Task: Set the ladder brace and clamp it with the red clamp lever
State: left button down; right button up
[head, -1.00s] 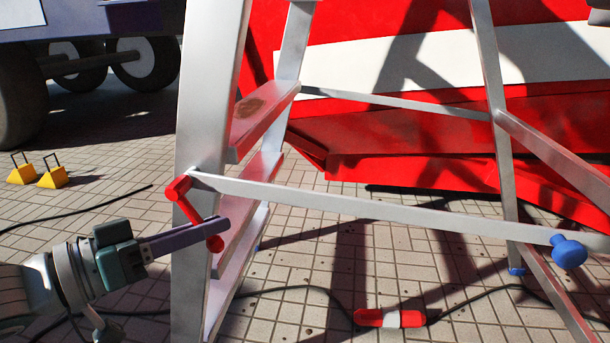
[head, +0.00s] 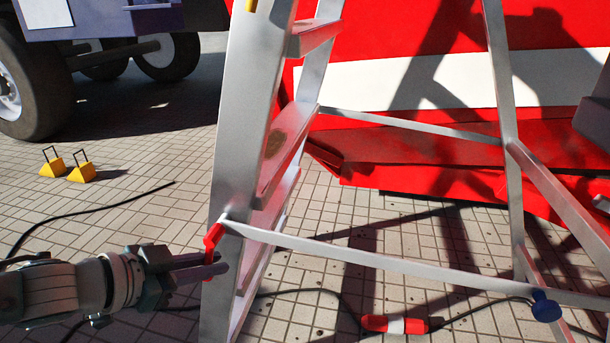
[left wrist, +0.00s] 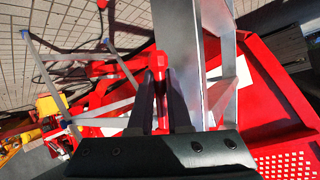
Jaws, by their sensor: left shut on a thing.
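The silver ladder (head: 232,190) stands upright and open. The flat metal brace (head: 380,259) runs from its front rail across to the rear legs, its left end against the rail beside the lever. A blue knob (head: 545,306) sits near the brace's right end. The red clamp lever (head: 213,238) is on the front rail at that left end and hangs roughly downward. My left gripper (head: 222,264) is shut on the lever's lower part, which the fingers partly hide. In the left wrist view the red lever (left wrist: 158,62) lies between the fingers. My right gripper does not show clearly.
A second bar (head: 410,124) crosses the ladder's far side. A cable with a red and white connector (head: 395,325) lies on the paving. Yellow chocks (head: 82,173) stand at left near a wheeled vehicle (head: 30,80). A red and white body (head: 420,80) fills the background.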

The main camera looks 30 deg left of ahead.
pick_arm(q)
jog(key=shift+a+r, duration=0.1)
jog(key=shift+a, duration=0.05)
dwell(0.5)
jog(key=c, duration=0.9)
grip_release()
jog(key=shift+o, duration=0.2)
jog(key=p+v, duration=0.6)
jog(key=v, duration=0.4)
